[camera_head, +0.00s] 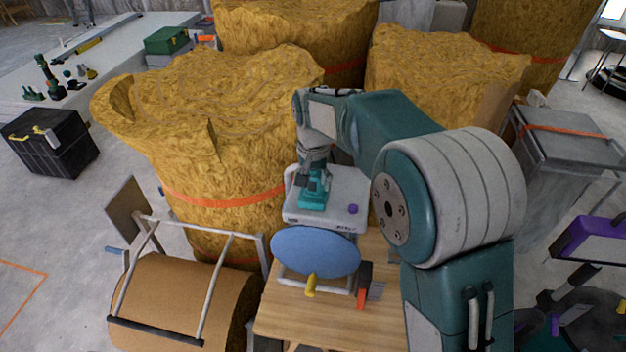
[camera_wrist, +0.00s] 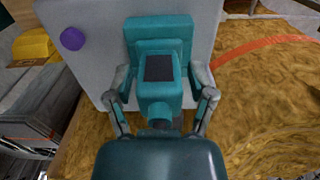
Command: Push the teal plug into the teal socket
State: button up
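The teal plug (camera_wrist: 160,92), a blocky body with a dark square patch, sits between the two fingers of my gripper (camera_wrist: 160,88) in the wrist view. The fingers appear shut on its sides. The teal socket (camera_wrist: 158,24) is on the pale grey panel, directly beyond the plug. The plug lines up with it and overlaps it in view; how deep it sits cannot be told. In the head view my gripper (camera_head: 312,172) reaches down to the panel (camera_head: 335,188), and the teal socket (camera_head: 311,201) shows below it.
A purple knob (camera_head: 353,209) sits on the panel beside the socket. A blue oval disc (camera_head: 316,251) and a yellow handle (camera_head: 310,286) are in front, over a wooden table (camera_head: 290,322). Large straw-coloured bales (camera_head: 225,140) stand close behind and to the left.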

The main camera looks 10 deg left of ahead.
dwell(0.3)
notch_tip(320, 180, up, 12)
jog(key=shift+f, duration=0.1)
dwell(0.4)
jog(key=shift+d+r, duration=0.2)
jog(key=shift+r, duration=0.05)
jog(key=s+d+r+t, duration=0.1)
jog(key=s+d+r, duration=0.1)
jog(key=s+d, duration=0.5)
jog(key=s+d+r+t, duration=0.2)
jog(key=s+d+r, duration=0.15)
jog(key=d, duration=0.55)
jog(key=s+d+f+t, duration=0.1)
jog(key=s+d+f, duration=0.2)
jog(key=s, duration=0.4)
jog(key=s+d+f+t, duration=0.1)
jog(key=s+d+f, duration=0.3)
jog(key=s+d, duration=0.2)
jog(key=shift+s+d+f+t, duration=0.2)
jog(key=shift+s+d+t, duration=0.1)
jog(key=shift+s, duration=0.7)
